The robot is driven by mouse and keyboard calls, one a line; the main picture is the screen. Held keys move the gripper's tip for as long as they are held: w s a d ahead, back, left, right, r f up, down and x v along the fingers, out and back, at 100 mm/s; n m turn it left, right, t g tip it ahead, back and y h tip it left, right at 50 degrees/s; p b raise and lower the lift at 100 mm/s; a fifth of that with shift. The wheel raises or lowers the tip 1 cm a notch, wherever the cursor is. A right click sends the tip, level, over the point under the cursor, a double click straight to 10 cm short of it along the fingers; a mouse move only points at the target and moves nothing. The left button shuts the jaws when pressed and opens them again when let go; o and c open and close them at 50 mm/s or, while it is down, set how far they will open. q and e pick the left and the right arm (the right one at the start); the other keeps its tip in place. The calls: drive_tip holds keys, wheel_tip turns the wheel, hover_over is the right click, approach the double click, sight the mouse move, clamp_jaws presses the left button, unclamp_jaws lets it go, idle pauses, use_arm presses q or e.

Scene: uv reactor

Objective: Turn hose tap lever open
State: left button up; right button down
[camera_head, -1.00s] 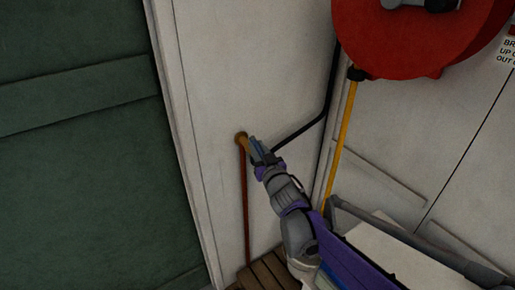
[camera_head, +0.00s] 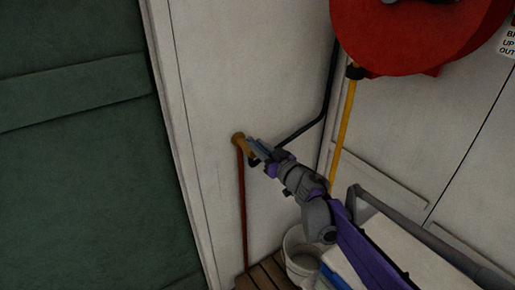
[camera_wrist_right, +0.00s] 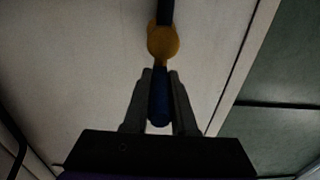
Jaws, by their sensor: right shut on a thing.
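The hose tap is a brass fitting (camera_head: 239,139) on the white wall, with a red-brown pipe running down from it. It also shows as a yellow-brown round body (camera_wrist_right: 163,42) in the right wrist view. Its blue lever (camera_wrist_right: 159,104) points back toward my wrist. My right gripper (camera_head: 257,148) is at the tap, and in the wrist view its two fingers (camera_wrist_right: 159,108) are shut on the lever, one on each side. The fingers hide part of the lever in the head view. My left gripper is out of view.
A red hose reel (camera_head: 415,35) hangs at the upper right with a yellow hose (camera_head: 344,125) below it. A black pipe (camera_head: 308,125) runs along the wall to the tap. A white bucket (camera_head: 300,250) stands on wooden slats (camera_head: 262,275). A green door (camera_head: 70,150) is at left.

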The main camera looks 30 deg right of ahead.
drive_tip(key=shift+f, duration=0.1)
drive_tip(key=c, duration=0.7)
unclamp_jaws()
drive_tip(key=shift+s, duration=0.1)
drive_tip(key=s, duration=0.7)
drive_tip(key=s+d, duration=0.1)
drive_tip(key=s, duration=0.2)
drive_tip(key=shift+s, duration=0.4)
